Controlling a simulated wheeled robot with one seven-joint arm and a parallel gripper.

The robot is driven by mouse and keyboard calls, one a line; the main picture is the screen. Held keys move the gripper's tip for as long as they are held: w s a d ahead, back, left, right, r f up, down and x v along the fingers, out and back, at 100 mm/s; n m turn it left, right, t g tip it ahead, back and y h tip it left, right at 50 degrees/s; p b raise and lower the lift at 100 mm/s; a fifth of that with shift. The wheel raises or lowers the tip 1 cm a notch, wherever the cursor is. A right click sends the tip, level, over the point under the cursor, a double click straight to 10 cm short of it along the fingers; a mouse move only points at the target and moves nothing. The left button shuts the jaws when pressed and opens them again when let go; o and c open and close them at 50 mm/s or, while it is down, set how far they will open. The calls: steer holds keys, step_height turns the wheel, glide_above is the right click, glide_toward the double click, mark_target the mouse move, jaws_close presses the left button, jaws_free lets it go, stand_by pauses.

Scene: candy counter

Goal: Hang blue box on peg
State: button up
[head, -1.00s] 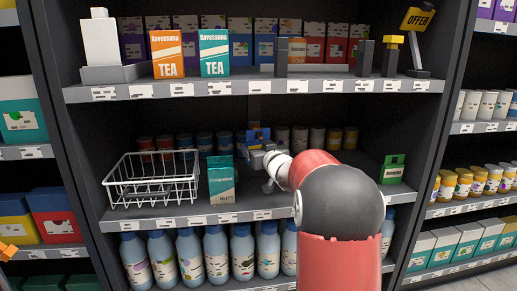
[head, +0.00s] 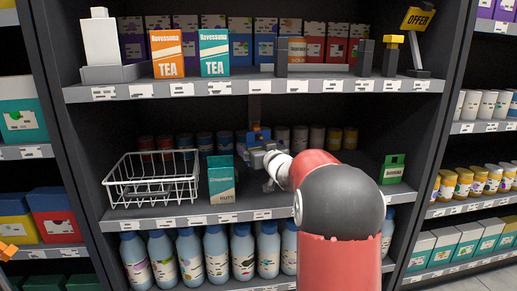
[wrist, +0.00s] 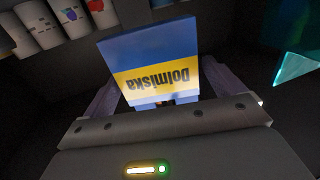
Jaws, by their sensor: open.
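The blue box (head: 258,132) is at the back of the middle shelf, below a dark vertical strip (head: 254,108). In the wrist view the blue box (wrist: 155,60) has a yellow band with upside-down lettering and looks tilted. My gripper (head: 260,144) reaches in to the box, with one finger on each side of it in the wrist view. The jaws are open; I cannot tell whether either finger touches the box. The peg cannot be made out, and I cannot tell whether the box hangs on it.
A white wire basket (head: 152,190) stands left on the middle shelf (head: 200,221). A teal box (head: 221,180) stands just left of my gripper, and a green box (head: 392,169) to the right. Several cans line the back. The upper shelf (head: 330,86) is overhead.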

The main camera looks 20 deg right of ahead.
steer(key=shift+s, duration=0.1)
steer(key=s, duration=0.7)
steer(key=shift+b, duration=0.35)
stand_by(0.5)
steer(key=shift+a, duration=0.1)
steer(key=shift+o, duration=0.7)
steer(key=s+a+r+m+g+h+p, duration=0.1)
steer(key=s+a+g+h, duration=0.15)
steer(key=s, duration=0.75)
steer(key=s+a+f+g+y+p, duration=0.1)
steer(key=s+a+f+g, duration=0.2)
steer(key=s+a, duration=0.3)
steer(key=s+a+f+n+g+y+p, duration=0.1)
steer(key=s+a+f+g, duration=0.2)
steer(key=s, duration=0.8)
steer(key=s+a+f+g+y+p, duration=0.1)
steer(key=s+a+f+g, duration=0.2)
steer(key=s+a, duration=0.5)
steer(key=shift+s+a+g, duration=0.35)
steer(key=shift+s+g, duration=0.1)
